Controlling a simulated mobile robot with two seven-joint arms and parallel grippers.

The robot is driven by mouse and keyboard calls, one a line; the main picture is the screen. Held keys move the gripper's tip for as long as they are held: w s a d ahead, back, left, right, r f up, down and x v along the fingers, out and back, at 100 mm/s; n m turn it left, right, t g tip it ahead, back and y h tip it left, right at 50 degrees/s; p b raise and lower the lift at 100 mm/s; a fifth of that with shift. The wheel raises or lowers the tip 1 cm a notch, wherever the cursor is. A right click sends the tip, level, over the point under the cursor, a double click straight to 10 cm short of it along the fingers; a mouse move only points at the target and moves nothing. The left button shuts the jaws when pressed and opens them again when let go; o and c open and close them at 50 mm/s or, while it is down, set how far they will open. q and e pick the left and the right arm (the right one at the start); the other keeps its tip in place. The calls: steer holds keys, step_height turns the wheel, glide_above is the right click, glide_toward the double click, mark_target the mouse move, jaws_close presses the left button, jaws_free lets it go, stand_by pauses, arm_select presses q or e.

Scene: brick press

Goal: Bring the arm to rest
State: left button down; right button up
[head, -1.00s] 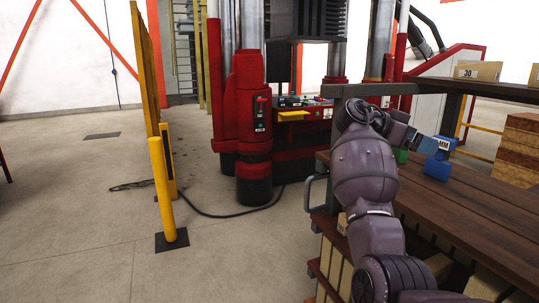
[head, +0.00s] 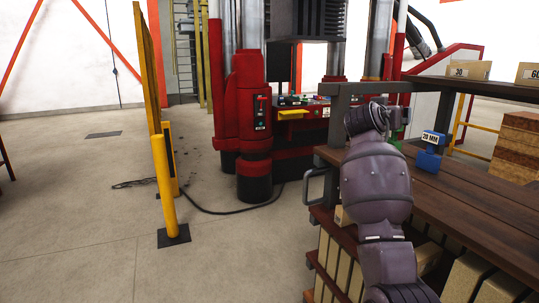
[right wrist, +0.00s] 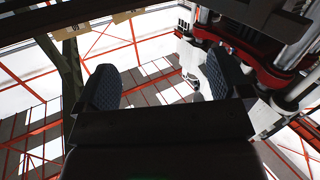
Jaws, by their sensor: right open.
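My right arm (head: 375,185) rises from the bottom of the head view, in front of the left end of the wooden bench. Its wrist is bent away, and its fingers cannot be made out there. In the right wrist view my right gripper (right wrist: 161,82) is open, with two dark ridged fingers wide apart and nothing between them. My left gripper is in neither view.
A blue block marked 20 MM (head: 432,150) stands on the bench (head: 470,205), right of my arm and apart from it. Cartons (head: 470,70) sit on the upper shelf. The red press (head: 247,115) stands behind. A yellow post (head: 164,190) and open floor lie left.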

steer(key=s+a+f+n+t+y, duration=0.1)
steer(key=s+f+n+t+y, duration=0.15)
steer(key=s+f, duration=0.45)
steer(key=s+a+f+n+t+y, duration=0.1)
steer(key=s+a+f+n+y, duration=0.2)
steer(key=f, duration=0.8)
steer(key=s+f+n+t+y, duration=0.1)
steer(key=s+f+n+y, duration=0.3)
steer(key=f, duration=0.5)
steer(key=s+d+f+m+g, duration=0.1)
steer(key=s+f+g, duration=0.2)
steer(key=s+f, duration=1)
steer(key=s+d+f+m+g+y, duration=0.1)
steer(key=s+f+g, duration=0.2)
steer(key=s+f, duration=1.1)
steer(key=s, duration=0.6)
steer(key=shift+f, duration=0.3)
